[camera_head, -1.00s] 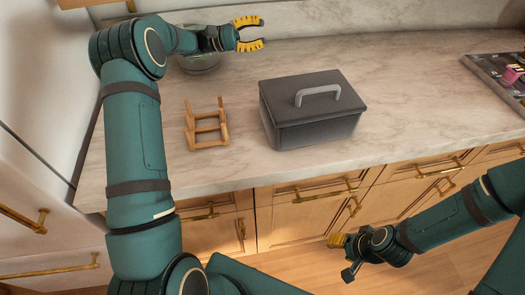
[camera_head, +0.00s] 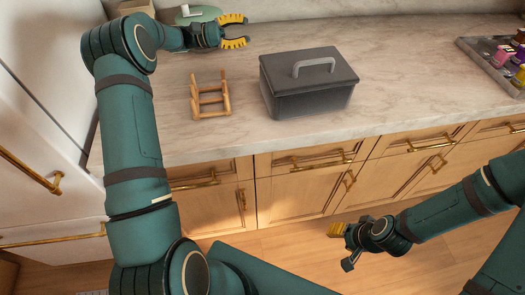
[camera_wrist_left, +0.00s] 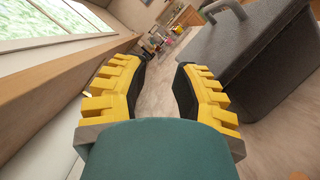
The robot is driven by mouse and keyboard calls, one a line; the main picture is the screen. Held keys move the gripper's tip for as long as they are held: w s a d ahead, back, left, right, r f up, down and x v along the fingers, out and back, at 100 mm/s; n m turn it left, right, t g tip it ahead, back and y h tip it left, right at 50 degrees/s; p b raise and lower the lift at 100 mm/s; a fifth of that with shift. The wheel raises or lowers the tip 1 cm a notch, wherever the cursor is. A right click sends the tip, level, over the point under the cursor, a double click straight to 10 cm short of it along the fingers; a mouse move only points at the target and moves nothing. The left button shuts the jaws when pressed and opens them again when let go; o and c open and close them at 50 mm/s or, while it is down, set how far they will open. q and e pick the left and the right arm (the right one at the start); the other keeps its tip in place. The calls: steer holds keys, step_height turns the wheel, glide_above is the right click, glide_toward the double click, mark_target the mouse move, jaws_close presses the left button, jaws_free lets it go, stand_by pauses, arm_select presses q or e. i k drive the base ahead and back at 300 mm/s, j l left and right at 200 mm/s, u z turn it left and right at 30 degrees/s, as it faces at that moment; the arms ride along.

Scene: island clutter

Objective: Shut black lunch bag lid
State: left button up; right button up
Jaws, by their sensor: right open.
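The black lunch bag (camera_head: 308,98) stands upright on the marble counter, a dark grey box with a lighter handle on its lid (camera_head: 315,72). The lid lies flat on the body and looks shut. My left gripper (camera_head: 238,30) is open and empty, behind and to the left of the bag, apart from it. In the left wrist view its yellow fingers (camera_wrist_left: 160,78) are spread, and the bag (camera_wrist_left: 255,55) stands to their right with part of its handle showing. My right gripper (camera_head: 340,231) is open and low in front of the cabinets, away from the bag.
A small wooden rack (camera_head: 210,96) stands left of the bag. A green round object (camera_head: 195,14) is partly hidden behind my left wrist. A dark tray (camera_head: 490,58) with colourful items lies at the far right. The counter (camera_head: 410,75) between bag and tray is clear.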

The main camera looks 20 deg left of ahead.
mark_target(313, 69)
steer(key=k+l, duration=0.25)
steer(key=k, duration=0.15)
steer(key=k+l+u, duration=0.1)
steer(key=k+l, duration=0.2)
steer(key=k, duration=0.15)
